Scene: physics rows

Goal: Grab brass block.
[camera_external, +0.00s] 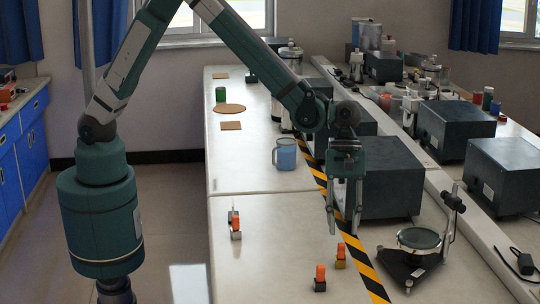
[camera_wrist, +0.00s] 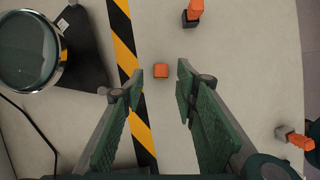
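A small block with a yellowish, brass-looking base and an orange top (camera_external: 340,263) stands on the white bench beside the striped tape. In the wrist view only its orange top (camera_wrist: 161,71) shows, between my fingertips as seen from above, and its base is hidden beneath. My gripper (camera_external: 344,230) points down above the bench, with its fingers apart and nothing between them. The open fingers also show in the wrist view (camera_wrist: 160,82). The fingertips appear above and behind the block in the external view, not touching it.
A dark-based block with an orange top (camera_external: 320,284) and a grey-based one (camera_external: 236,235) stand nearby. A balance with a round dish (camera_external: 419,238) and a dark box (camera_external: 385,180) stand right of the tape. A blue mug (camera_external: 286,157) stands farther back.

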